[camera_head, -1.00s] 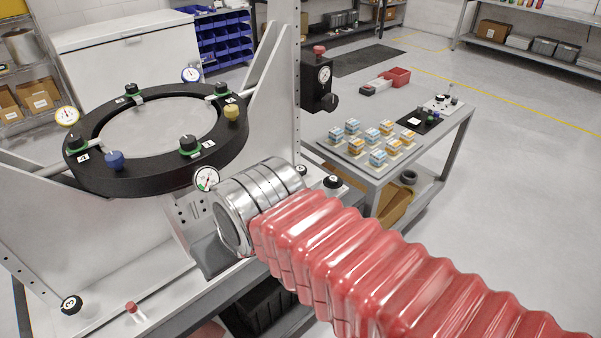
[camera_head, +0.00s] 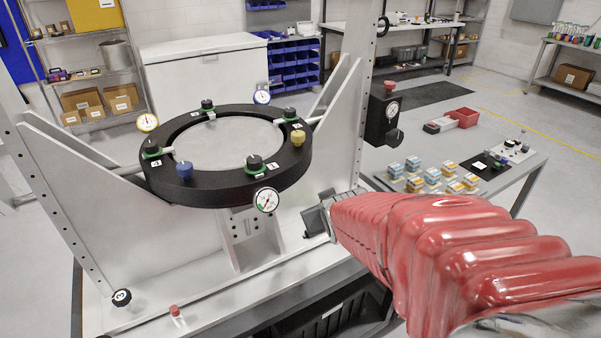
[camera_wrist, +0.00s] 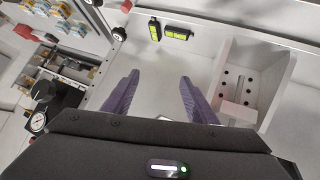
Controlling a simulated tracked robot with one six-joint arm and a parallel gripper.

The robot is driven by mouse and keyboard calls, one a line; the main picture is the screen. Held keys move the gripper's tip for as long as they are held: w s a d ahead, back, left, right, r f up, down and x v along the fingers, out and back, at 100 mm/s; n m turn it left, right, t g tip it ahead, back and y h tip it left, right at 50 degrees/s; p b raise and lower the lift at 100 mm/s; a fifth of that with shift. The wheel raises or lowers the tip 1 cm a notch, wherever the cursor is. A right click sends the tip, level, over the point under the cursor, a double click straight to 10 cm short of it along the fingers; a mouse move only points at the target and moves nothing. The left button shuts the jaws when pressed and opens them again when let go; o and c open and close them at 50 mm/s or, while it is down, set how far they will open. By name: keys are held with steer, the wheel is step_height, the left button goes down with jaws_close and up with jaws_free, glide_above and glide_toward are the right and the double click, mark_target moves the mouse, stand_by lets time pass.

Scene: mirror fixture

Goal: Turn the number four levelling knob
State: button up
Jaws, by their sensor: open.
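A black levelling knob with a white numbered face, reading 3, stands at the front left corner of the white base (camera_head: 121,297). In the wrist view, another black knob (camera_wrist: 119,34) with a pale face sits on the white base above my fingers; its number is too small to read. I cannot pick out a number four. My gripper (camera_wrist: 158,76) is open, its two purple fingers apart and empty over the white base, short of that knob. In the head view, my red-sleeved arm hides the right front of the base.
A black mirror ring (camera_head: 220,195) with knobs and dial gauges stands on the white fixture. Two yellow-green levels (camera_wrist: 167,32) lie on the base ahead of my fingers.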

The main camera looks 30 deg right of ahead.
steer(key=w+d+f+t, duration=0.3)
steer(key=d+f, duration=0.5)
steer(key=d, duration=0.3)
steer(key=s+d+f+m+t, duration=0.1)
steer(key=s+d+f+t, duration=0.3)
steer(key=s, duration=0.4)
steer(key=shift+s+d+f+t+y, duration=0.15)
steer(key=shift+d+f+t+y, duration=0.15)
steer(key=shift+f+t, duration=0.35)
steer(key=w+d, duration=0.1)
steer(key=w, duration=0.8)
steer(key=w+d, duration=0.1)
steer(key=w, duration=0.3)
steer(key=shift+w+d, duration=0.3)
steer(key=c, duration=1.1)
